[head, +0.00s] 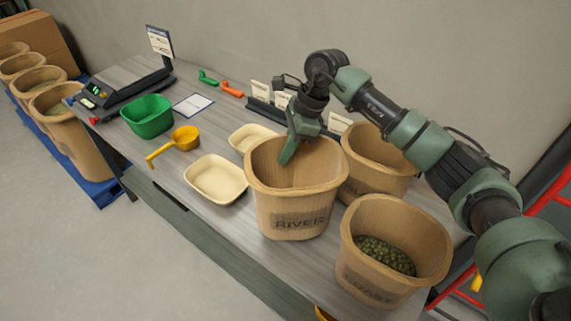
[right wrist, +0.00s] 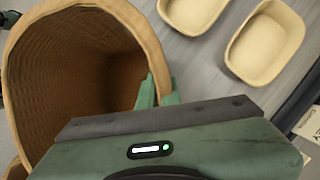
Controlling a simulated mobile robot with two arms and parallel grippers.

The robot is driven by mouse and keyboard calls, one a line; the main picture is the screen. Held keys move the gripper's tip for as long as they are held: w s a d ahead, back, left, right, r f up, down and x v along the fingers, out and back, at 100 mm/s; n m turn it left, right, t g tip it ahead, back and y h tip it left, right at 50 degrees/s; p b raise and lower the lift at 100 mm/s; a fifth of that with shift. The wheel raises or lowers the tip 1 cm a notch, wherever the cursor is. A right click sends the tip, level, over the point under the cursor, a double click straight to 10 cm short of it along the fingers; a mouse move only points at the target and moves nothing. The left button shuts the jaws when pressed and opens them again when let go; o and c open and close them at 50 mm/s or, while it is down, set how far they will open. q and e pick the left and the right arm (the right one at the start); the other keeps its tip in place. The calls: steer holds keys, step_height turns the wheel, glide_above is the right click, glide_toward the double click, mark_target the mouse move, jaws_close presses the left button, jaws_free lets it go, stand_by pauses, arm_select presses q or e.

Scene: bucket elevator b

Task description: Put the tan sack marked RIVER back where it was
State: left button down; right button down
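The tan sack marked RIVER (head: 300,210) stands upright at the table's front edge, its mouth open; no contents show in the part of its inside I see. Whether its base touches the table is hard to tell. My right gripper (head: 291,150) is at its back rim, with one finger inside the mouth. In the right wrist view the sack (right wrist: 75,70) fills the left side, and my right gripper's fingers (right wrist: 158,92) are close on either side of the rim, pinching the wall. My left gripper is not in view.
A second tan sack (head: 375,170) stands behind right, and a sack with green contents (head: 375,285) stands in front right. Cream trays (head: 216,178), a yellow scoop (head: 185,138), a green bin (head: 147,117) and a scale (head: 120,85) lie left. Card holders stand along the wall.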

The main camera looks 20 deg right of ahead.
mark_target(283, 172)
steer(key=shift+f, duration=0.8)
step_height(283, 172, down, 4)
steer(key=shift+p, duration=0.75)
steer(key=shift+f, duration=0.3)
steer(key=c, duration=1.6)
jaws_free()
steer(key=shift+r, duration=0.1)
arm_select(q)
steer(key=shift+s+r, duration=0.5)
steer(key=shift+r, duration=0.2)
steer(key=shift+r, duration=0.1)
